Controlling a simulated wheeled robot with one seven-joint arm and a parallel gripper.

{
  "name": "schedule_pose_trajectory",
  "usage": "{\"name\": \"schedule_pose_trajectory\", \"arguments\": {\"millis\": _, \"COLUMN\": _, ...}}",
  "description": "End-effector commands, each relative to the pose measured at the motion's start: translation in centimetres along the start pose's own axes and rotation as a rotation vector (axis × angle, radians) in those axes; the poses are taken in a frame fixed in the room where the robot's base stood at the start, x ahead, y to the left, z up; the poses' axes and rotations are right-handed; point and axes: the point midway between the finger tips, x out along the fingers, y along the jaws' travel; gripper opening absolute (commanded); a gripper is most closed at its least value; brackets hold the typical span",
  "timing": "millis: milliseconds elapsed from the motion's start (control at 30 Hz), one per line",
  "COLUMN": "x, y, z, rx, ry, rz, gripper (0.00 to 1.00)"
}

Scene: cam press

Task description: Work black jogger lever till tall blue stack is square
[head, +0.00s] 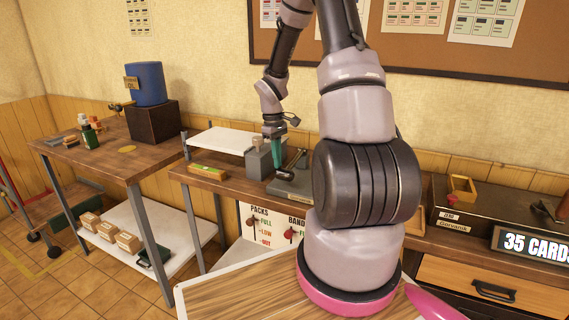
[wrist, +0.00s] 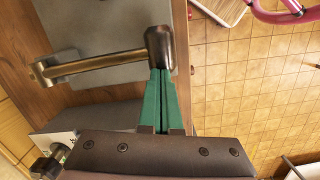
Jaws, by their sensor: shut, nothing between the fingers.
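The lever shows in the wrist view as a brass-coloured bar (wrist: 95,66) ending in a dark knob (wrist: 160,47). In the head view the dark knob (head: 285,175) sits at the front of a grey machine (head: 258,164) on the middle bench. My gripper (head: 278,172) points down with its teal fingers shut and empty. In the wrist view the fingertips (wrist: 161,72) are right at the knob; I cannot tell whether they touch it. I cannot make out a tall blue stack in either view; my arm hides part of the bench.
A yellow-green block (head: 208,172) lies left on the middle bench, near a raised white shelf (head: 222,140). A blue drum (head: 147,83) stands on a dark box on the left table. A dark counter (head: 480,230) with a card sign is at right.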

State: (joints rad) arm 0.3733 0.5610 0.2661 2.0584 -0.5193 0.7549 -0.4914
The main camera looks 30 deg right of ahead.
Motion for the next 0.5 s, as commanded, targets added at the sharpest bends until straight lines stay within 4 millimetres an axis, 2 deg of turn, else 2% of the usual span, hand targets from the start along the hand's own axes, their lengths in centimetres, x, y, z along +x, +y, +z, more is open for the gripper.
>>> {"name": "schedule_pose_trajectory", "arguments": {"millis": 133, "x": -0.2, "y": 0.0, "z": 0.0, "rx": 0.000, "ry": 0.000, "rz": 0.001, "gripper": 0.00}}
{"name": "schedule_pose_trajectory", "arguments": {"millis": 233, "x": -1.2, "y": 0.1, "z": 0.0, "rx": 0.000, "ry": 0.003, "rz": 0.003, "gripper": 0.00}}
{"name": "schedule_pose_trajectory", "arguments": {"millis": 500, "x": -6.4, "y": 0.1, "z": -0.1, "rx": 0.002, "ry": 0.005, "rz": 0.004, "gripper": 0.00}}
